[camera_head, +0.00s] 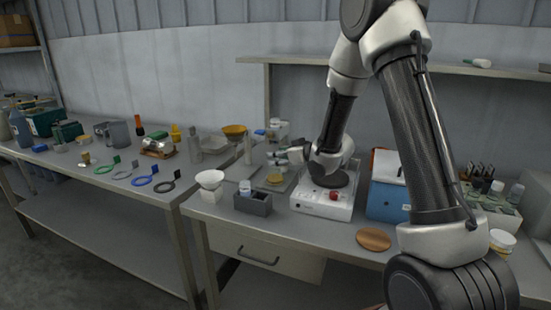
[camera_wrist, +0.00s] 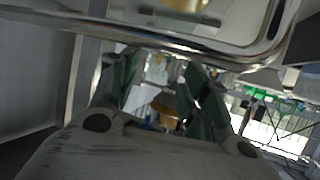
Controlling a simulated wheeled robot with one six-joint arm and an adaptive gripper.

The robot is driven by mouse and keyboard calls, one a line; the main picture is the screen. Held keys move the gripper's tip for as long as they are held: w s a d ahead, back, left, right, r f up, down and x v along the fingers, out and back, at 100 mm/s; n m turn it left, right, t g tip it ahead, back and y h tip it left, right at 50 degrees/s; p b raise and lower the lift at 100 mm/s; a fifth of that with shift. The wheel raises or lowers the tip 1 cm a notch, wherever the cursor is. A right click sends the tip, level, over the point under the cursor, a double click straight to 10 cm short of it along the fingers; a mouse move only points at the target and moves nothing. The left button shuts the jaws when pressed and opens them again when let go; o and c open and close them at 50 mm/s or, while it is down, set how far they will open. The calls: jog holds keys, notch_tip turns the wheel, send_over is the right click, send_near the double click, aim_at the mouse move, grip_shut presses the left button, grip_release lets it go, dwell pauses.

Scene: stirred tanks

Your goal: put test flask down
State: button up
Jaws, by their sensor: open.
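My gripper (camera_head: 298,156) is low over the right-hand bench, beside the white hotplate and pointing left. In the wrist view my gripper's two dark green fingers (camera_wrist: 158,88) stand apart, with a gap between them. An amber-yellow thing (camera_wrist: 165,112) shows beyond that gap; I cannot tell what it is or whether it touches a finger. I cannot make out the test flask for certain in either view. A shiny, curved rim (camera_wrist: 150,38) crosses the top of the wrist view, close to the camera.
The white hotplate (camera_head: 318,203) has a dark round top and a red knob. A blue box (camera_head: 388,192) stands to its right, a grey rack (camera_head: 252,204) and white funnel (camera_head: 209,180) to its left. A round cork mat (camera_head: 373,239) lies near the front edge. A shelf (camera_head: 300,60) runs behind.

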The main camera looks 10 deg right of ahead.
jog(key=s+d+r+m+g+h, duration=0.2)
jog(key=s+d+r+m+h, duration=0.2)
jog(key=s+d+r+h, duration=0.75)
jog(key=s+d+r+m+g+y, duration=0.2)
jog(key=s+g+y, duration=0.2)
jog(key=s, duration=2.6)
jog(key=shift+s+r+g, duration=0.2)
jog(key=shift+s+g, duration=0.15)
jog(key=shift+g, duration=0.25)
